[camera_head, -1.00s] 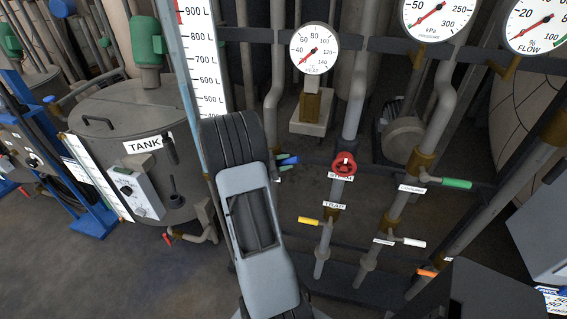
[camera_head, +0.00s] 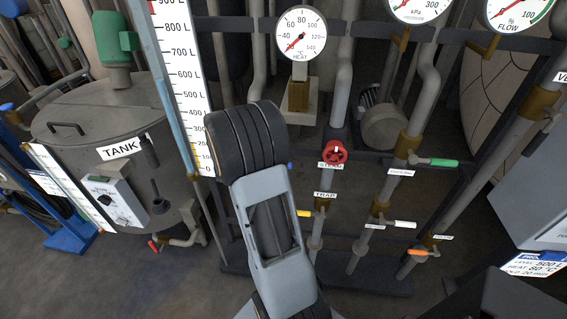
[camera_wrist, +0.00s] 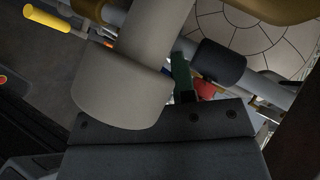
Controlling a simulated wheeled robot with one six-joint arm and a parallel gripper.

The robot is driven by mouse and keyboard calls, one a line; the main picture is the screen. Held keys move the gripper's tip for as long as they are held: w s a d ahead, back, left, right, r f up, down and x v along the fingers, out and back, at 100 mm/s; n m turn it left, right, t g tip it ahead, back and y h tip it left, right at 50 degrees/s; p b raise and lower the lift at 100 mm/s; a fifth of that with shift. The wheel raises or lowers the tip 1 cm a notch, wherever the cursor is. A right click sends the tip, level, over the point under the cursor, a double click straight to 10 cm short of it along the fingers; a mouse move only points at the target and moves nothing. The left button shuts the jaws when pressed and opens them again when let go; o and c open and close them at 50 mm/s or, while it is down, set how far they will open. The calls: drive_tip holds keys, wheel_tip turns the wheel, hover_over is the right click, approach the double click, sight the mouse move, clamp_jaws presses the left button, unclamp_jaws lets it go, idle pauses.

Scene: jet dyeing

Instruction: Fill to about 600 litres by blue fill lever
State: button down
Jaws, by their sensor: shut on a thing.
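The blue fill lever (camera_head: 290,165) shows only as a small blue tip beside the end of my arm in the head view; the arm hides the rest. My gripper (camera_wrist: 186,98) shows at the bottom of the wrist view as a dark block, shut, with its fingertips mostly hidden. A dark green piece (camera_wrist: 181,72) stands just beyond it. The white level scale (camera_head: 185,85) runs from 0 to past 800 L, with yellow marks near its foot. A blue tube (camera_head: 172,105) runs along its left side; I cannot read the liquid level.
The tank (camera_head: 105,105) stands at left. A red valve wheel (camera_head: 334,153) and levers with yellow (camera_head: 304,213), white (camera_head: 405,224), green (camera_head: 444,162) and orange (camera_head: 417,253) handles sit to the right. A card (camera_head: 535,268) reads level 500 L.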

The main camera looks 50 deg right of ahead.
drive_tip(key=shift+a+f, duration=0.1)
drive_tip(key=c, duration=0.9)
unclamp_jaws()
drive_tip(key=shift+c, duration=0.2)
drive_tip(key=v, duration=1.3)
drive_tip(key=shift+a+r, duration=0.3)
